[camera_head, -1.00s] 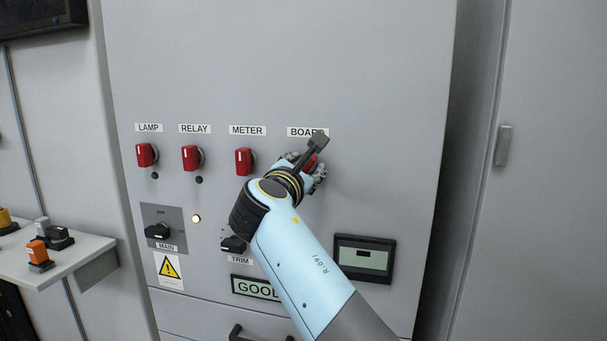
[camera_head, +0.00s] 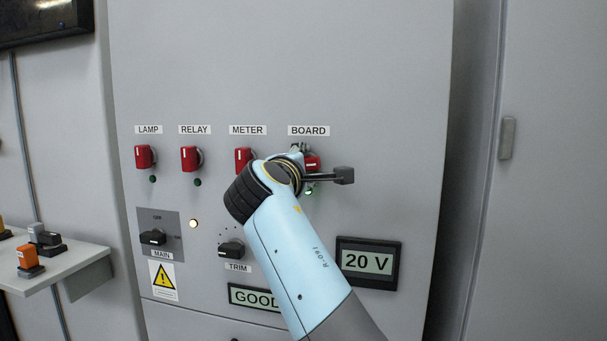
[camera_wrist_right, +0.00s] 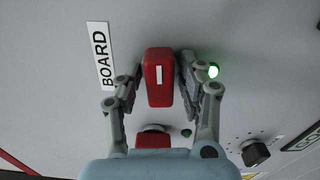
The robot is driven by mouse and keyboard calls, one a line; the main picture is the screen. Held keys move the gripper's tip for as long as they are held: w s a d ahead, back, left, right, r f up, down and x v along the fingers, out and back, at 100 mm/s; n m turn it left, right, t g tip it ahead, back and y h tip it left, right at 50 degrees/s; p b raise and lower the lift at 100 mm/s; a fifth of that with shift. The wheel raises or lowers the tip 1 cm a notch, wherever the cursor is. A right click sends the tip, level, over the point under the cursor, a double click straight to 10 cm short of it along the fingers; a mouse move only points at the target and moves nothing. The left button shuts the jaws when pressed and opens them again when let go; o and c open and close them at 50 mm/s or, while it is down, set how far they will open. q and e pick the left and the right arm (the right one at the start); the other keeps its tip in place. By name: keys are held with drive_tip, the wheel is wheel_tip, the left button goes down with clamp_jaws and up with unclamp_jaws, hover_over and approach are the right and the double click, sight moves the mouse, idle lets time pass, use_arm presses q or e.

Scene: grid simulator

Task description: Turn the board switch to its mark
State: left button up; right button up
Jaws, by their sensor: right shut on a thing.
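The board switch, a red knob (camera_head: 312,164) with a white line, sits under the BOARD label (camera_head: 308,130). In the right wrist view the knob (camera_wrist_right: 159,78) lies lengthwise along the label (camera_wrist_right: 100,56), so it is turned sideways on the panel. My right gripper (camera_wrist_right: 158,92) is shut on the knob, one finger on each long side. In the head view the gripper (camera_head: 308,162) is partly hidden by my wrist. A lamp (camera_wrist_right: 213,71) below the knob glows green. The switch's mark cannot be made out. My left gripper is not in view.
Red LAMP (camera_head: 145,157), RELAY (camera_head: 190,158) and METER (camera_head: 243,160) switches stand in a row to the left. Below are the black MAIN (camera_head: 153,237) and TRIM (camera_head: 231,250) knobs. A display (camera_head: 367,263) reads 20 V. A shelf (camera_head: 70,266) juts out at left.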

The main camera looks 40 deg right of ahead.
drive_tip(key=shift+f+m+b, duration=0.1)
drive_tip(key=shift+m+b, duration=0.2)
drive_tip(key=shift+m, duration=0.3)
